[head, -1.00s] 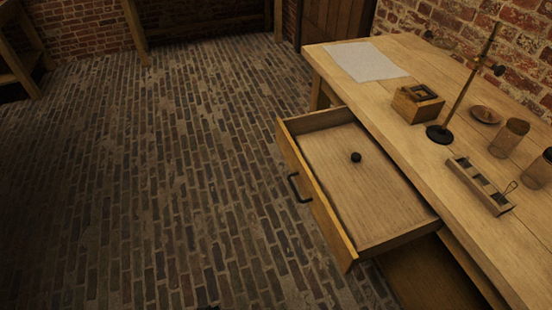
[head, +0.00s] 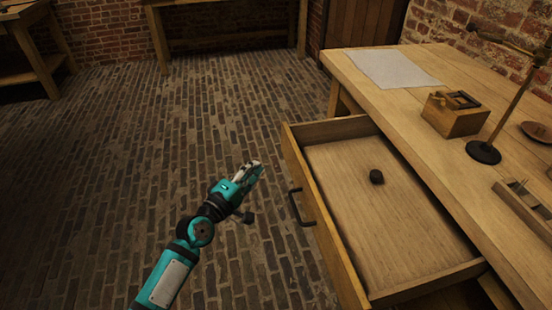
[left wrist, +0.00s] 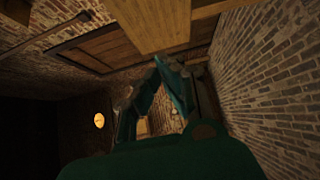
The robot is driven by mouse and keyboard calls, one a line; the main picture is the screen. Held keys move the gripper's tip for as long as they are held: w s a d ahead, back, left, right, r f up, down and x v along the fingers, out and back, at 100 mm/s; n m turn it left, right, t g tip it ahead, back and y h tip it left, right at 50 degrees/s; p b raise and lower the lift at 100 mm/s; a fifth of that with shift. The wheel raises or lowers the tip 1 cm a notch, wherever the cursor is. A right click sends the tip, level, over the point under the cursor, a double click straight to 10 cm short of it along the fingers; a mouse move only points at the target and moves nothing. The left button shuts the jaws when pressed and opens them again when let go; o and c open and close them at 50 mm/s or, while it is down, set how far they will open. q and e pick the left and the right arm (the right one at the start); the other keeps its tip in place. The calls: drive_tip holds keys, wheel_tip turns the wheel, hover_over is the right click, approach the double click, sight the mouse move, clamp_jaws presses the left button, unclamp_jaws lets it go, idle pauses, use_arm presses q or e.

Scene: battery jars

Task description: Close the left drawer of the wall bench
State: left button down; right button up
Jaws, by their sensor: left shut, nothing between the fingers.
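The left drawer (head: 326,228) of the wall bench (head: 400,95) stands pulled out over the brick floor. Its black handle (head: 298,207) is on the front face. My right gripper is not in view.
On the bench top are a pale sheet (head: 392,69), a wooden box (head: 453,114), a stand with a dark round base (head: 483,152), a small dish (head: 538,131) and a wooden rack (head: 525,205). The floor (head: 110,170) left of the drawer is clear.

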use_arm(q)
drive_tip(key=w+d, duration=0.2)
drive_tip(key=d, duration=0.1)
drive_tip(key=w+d, duration=0.3)
drive_tip(key=shift+w, duration=0.1)
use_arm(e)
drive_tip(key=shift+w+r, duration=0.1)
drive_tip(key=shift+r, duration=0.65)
use_arm(q)
drive_tip(key=shift+f, duration=0.1)
